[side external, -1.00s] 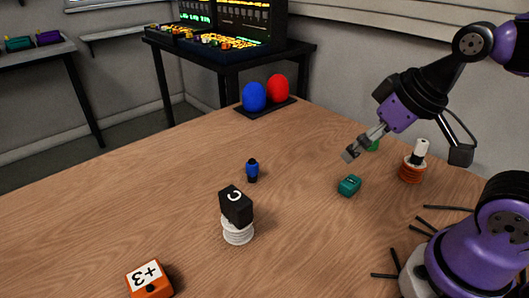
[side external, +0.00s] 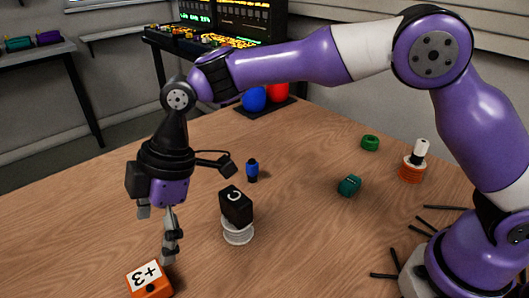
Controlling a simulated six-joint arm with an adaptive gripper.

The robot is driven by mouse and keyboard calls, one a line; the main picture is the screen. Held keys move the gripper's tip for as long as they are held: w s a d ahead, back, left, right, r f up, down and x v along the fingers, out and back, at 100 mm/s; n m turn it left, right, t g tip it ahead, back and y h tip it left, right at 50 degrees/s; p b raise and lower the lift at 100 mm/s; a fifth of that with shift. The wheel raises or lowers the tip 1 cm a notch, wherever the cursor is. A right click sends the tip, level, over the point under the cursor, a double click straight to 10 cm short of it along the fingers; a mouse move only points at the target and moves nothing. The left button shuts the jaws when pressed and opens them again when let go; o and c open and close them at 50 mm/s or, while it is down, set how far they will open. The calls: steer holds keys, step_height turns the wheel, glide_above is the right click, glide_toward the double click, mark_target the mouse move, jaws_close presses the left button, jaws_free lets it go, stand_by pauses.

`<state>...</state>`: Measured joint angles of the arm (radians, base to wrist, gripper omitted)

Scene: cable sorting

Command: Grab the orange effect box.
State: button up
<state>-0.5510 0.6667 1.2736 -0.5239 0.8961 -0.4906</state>
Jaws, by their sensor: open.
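The orange effect box (side external: 150,281) lies on the wooden table at the front left of the side external view. Its top has a white label reading "+3", and its lower edge is cut off by the frame. My gripper (side external: 169,262) points down with its fingertips close above the back right edge of the box. The fingers overlap in this view, and nothing shows between them. I cannot tell whether a fingertip touches the box.
A black block marked "C" (side external: 236,205) sits on a white coil (side external: 238,236) right of my gripper. A small blue item (side external: 252,170) stands behind it. A teal box (side external: 349,186), green ring (side external: 370,143) and orange coil (side external: 411,174) are at right. The table's left side is clear.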

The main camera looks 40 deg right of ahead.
mark_target(151, 276)
steer(key=x, duration=0.9)
steer(key=shift+f, duration=0.4)
steer(key=shift+d, duration=0.1)
steer(key=c, duration=1.3)
